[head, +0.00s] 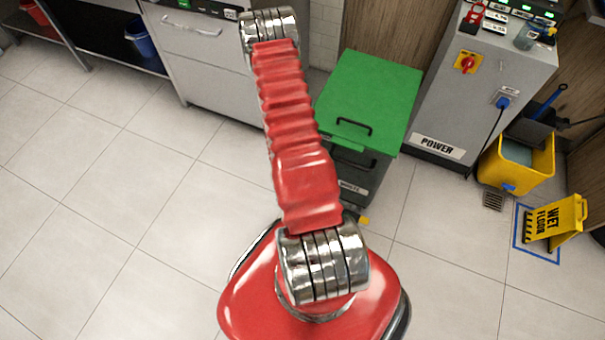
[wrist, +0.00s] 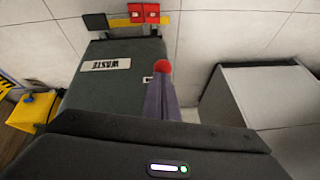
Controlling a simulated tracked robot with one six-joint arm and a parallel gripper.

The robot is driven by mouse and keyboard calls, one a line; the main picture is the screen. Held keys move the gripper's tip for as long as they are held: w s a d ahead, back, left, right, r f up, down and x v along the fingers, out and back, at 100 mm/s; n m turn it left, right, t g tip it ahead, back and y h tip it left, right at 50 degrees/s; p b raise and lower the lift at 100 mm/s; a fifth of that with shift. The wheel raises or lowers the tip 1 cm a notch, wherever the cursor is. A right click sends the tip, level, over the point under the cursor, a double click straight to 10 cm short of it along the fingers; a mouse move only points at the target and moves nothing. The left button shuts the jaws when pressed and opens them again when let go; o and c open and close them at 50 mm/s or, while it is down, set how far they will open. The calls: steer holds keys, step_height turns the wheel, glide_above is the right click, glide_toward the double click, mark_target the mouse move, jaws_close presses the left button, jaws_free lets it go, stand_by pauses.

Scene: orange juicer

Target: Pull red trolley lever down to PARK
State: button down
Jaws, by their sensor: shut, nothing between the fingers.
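The dark green waste trolley (head: 345,165) with a bright green lid stands beyond my arm in the head view. In the wrist view the trolley (wrist: 115,105) appears upside down, its WASTE label inverted. A red round knob (wrist: 163,67) shows in front of its side, beside a small white label. My gripper (wrist: 162,84) is shut, its grey-purple fingers pointing at the knob and overlapping it in the picture. I cannot tell whether they touch. My gripper is hidden in the head view.
A grey power cabinet (head: 480,85) stands right of the trolley, with a yellow bucket (head: 515,165) and a wet floor sign (head: 555,222) nearby. A pale cabinet (head: 205,60) stands on the left. The tiled floor at left is clear.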

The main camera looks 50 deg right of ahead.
step_height(320, 180, down, 7)
steer(key=a, duration=0.2)
steer(key=shift+s, duration=0.25)
steer(key=shift+d, duration=0.1)
stand_by(0.4)
